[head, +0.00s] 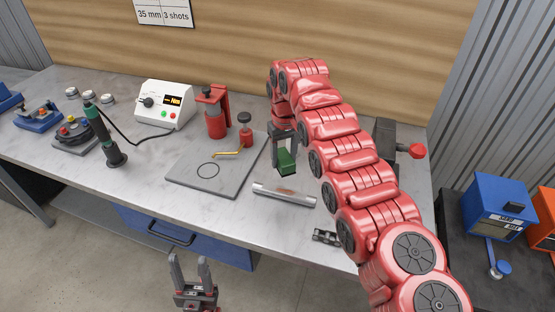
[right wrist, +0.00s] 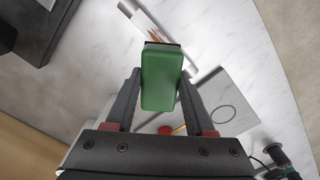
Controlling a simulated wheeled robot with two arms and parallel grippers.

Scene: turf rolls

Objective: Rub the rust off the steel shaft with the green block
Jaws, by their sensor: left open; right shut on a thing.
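The steel shaft (head: 284,195) lies on the bench near its front edge, with a brown rust patch near its middle. Part of the shaft and rust also shows in the right wrist view (right wrist: 152,28), beyond the block. My right gripper (head: 285,150) is shut on the green block (head: 286,162) and holds it just behind the shaft, seemingly above the bench and apart from the shaft. In the right wrist view the green block (right wrist: 161,78) sits between the two fingers. My left gripper (head: 191,268) is open and empty, in front of the bench, below its front edge.
A grey mat (head: 228,180) left of the shaft carries a red dispenser (head: 214,112) and a brass-coloured piece (head: 226,154). A small dark part (head: 326,236) lies right of the shaft. A dark vise-like tool (head: 388,138) stands behind my right arm. A blue drawer (head: 170,234) is below.

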